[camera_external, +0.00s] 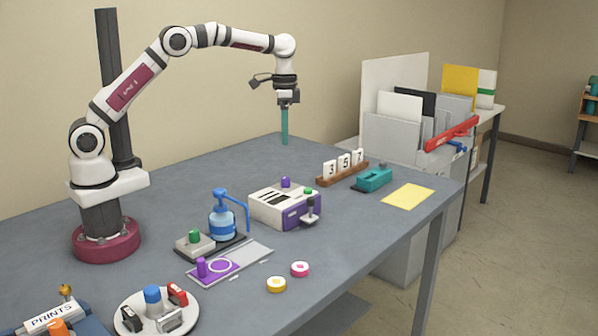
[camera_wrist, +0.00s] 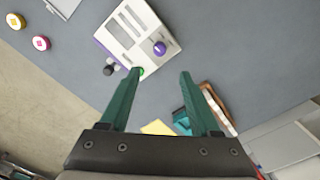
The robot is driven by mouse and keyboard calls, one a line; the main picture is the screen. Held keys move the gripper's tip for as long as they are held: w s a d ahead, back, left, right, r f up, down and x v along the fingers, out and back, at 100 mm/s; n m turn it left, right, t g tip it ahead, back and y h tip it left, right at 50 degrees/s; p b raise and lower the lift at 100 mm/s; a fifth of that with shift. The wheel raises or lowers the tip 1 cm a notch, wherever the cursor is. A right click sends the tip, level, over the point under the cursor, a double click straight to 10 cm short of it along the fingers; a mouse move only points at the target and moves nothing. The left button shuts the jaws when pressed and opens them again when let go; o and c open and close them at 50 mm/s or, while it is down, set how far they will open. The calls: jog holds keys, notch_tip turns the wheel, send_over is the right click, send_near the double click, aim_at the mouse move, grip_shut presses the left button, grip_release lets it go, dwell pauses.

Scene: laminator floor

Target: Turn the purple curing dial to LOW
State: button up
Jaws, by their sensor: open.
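The purple curing dial (camera_external: 285,182) stands on top of a white and purple box (camera_external: 270,205) in the middle of the table. In the wrist view the dial (camera_wrist: 159,48) is a round purple knob with a pale mark, just beyond my fingertips. The LOW label is too small to read. My gripper (camera_external: 284,140) points down with teal fingers, high above the table and apart from the dial. In the wrist view my gripper (camera_wrist: 160,72) is open, with nothing between its fingers.
The box also carries a green button (camera_external: 308,191) and a dark lever (camera_external: 310,208). A blue pump bottle (camera_external: 222,223) stands to its left. A number rack (camera_external: 343,174), a teal tool (camera_external: 374,179) and a yellow sheet (camera_external: 408,196) lie to its right.

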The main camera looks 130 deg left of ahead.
aim_at(285, 182)
notch_tip(285, 182, down, 13)
jog(key=shift+r, duration=0.1)
grip_shut()
dwell(0.3)
